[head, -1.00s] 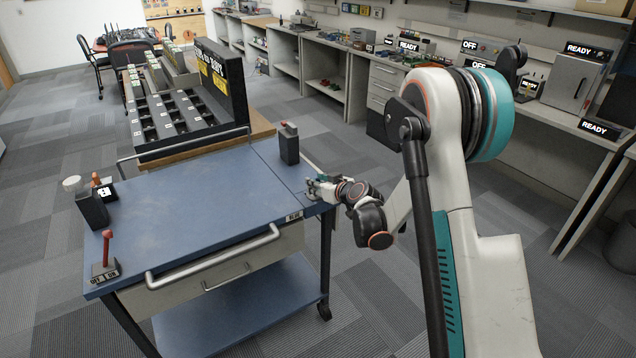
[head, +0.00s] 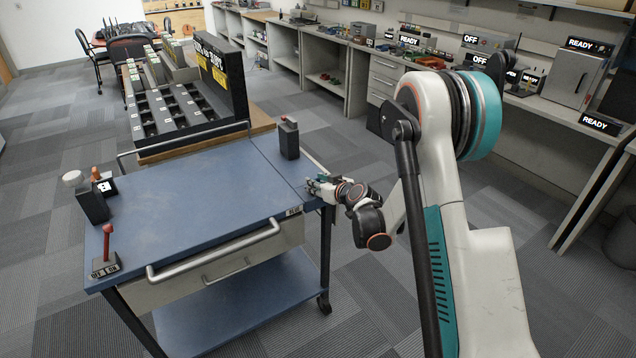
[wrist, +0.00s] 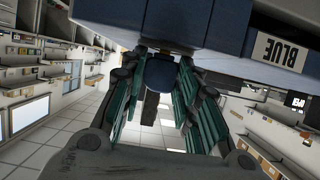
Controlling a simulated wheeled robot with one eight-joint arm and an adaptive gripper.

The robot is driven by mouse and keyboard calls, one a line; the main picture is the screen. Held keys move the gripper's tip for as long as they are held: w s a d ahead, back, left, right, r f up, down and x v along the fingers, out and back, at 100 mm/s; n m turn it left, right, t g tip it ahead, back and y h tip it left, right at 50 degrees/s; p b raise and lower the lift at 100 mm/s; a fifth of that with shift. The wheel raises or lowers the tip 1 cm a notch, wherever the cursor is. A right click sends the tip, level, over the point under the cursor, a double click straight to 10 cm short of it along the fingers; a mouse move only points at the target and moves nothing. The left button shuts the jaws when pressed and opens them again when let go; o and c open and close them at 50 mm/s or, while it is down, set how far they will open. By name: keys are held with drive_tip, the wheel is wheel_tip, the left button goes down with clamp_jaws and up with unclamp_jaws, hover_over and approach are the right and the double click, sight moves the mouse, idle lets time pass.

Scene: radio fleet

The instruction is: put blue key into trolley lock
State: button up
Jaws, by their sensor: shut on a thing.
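The blue trolley (head: 190,210) stands in front of me, with a small label at its right front corner. In the wrist view a label reading BLUE (wrist: 280,52) is on the trolley's side. My gripper (head: 318,185) is at the trolley's right edge, near that corner. In the wrist view my gripper (wrist: 164,62) is shut on a small blue piece with a rounded end, the blue key (wrist: 160,74). The key's far end is hidden against the trolley's side. The lock itself is not visible, so I cannot tell how deep the key sits.
A lever (head: 107,250) and a dark box (head: 93,205) stand on the trolley's left side. A black handset (head: 289,140) stands at its back right. A partitioned rack (head: 180,115) is behind. A long workbench (head: 500,85) runs along the right.

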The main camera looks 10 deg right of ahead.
drive_tip(key=o, duration=1)
drive_tip(key=v, duration=1.2)
